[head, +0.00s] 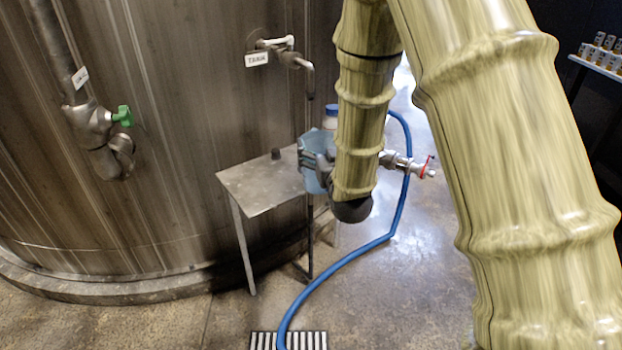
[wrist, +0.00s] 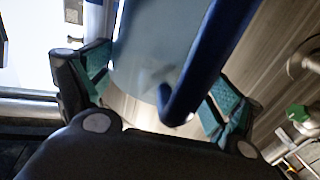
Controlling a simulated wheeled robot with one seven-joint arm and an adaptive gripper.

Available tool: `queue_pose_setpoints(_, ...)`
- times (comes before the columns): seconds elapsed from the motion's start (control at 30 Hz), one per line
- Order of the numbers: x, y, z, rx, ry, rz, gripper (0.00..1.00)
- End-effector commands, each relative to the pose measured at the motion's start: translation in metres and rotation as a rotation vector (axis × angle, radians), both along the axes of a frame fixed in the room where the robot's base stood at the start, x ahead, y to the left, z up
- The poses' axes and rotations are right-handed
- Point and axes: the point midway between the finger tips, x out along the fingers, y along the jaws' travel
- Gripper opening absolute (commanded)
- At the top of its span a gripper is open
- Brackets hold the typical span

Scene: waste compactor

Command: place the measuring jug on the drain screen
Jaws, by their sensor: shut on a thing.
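The measuring jug (head: 314,182) is light blue and mostly hidden behind my forearm and gripper in the head view. My gripper (head: 318,162) is shut on it and holds it beside the right end of the small metal table. In the wrist view the jug (wrist: 150,45) fills the middle, with a dark blue handle (wrist: 205,60). The teal pads of my gripper (wrist: 155,92) are on both sides of it. The drain screen (head: 262,341) is a striped floor grate at the bottom edge of the head view, partly cut off, well below the jug.
The metal table (head: 250,188) stands against a large steel tank (head: 180,170) and bears a small dark object (head: 276,153). A blue hose (head: 345,262) runs across the floor and over the drain screen. A valve with a red handle (head: 424,168) sticks out right of my arm.

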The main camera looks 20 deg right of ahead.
Motion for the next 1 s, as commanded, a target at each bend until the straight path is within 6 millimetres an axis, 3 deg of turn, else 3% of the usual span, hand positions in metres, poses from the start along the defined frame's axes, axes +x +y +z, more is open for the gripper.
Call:
queue_pose_setpoints(0.23,0.015,-0.004,-0.001,0.001,-0.002,-0.002,0.53)
queue_pose_setpoints(0.8,0.127,-0.018,-0.013,0.001,-0.001,-0.002,0.53)
queue_pose_setpoints(1.0,0.148,-0.021,-0.014,0.001,-0.001,-0.002,0.53)
